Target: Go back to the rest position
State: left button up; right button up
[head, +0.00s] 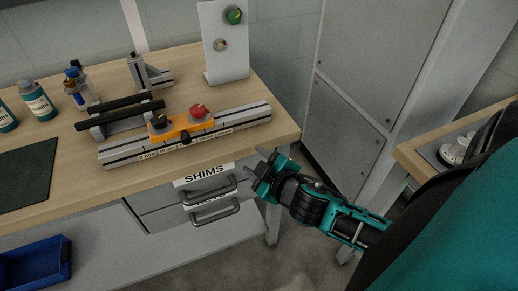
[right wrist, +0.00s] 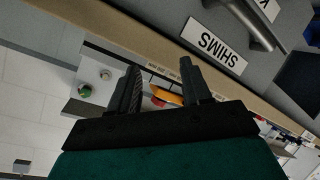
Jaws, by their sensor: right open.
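My right gripper (head: 266,174) is open and empty in the head view. It is in front of the bench's right front edge, close to the right of the drawer labelled SHIMS (head: 206,178). In the right wrist view its two dark fingers (right wrist: 160,88) stand apart with nothing between them. Behind them show the bench edge and part of the orange carriage (right wrist: 166,97). My left gripper is in neither view.
The wooden bench (head: 70,190) holds a grey rail (head: 240,117) with the orange carriage (head: 180,125), red and black knobs, an upright panel (head: 226,55) and bottles (head: 38,100). A second table (head: 410,155) stands at right. Floor shows between them. A blue bin (head: 35,265) sits low at left.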

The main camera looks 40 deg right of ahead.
jog(key=shift+f, duration=0.1)
dwell(0.5)
jog(key=s+a+f+m+g+y, duration=0.2)
jog(key=s+a+f+m+y, duration=0.1)
jog(key=s+a+f, duration=0.6)
jog(key=shift+a+f+m+g+y, duration=0.2)
jog(key=shift+f+m+g+y, duration=0.15)
jog(key=shift+f+m, duration=0.3)
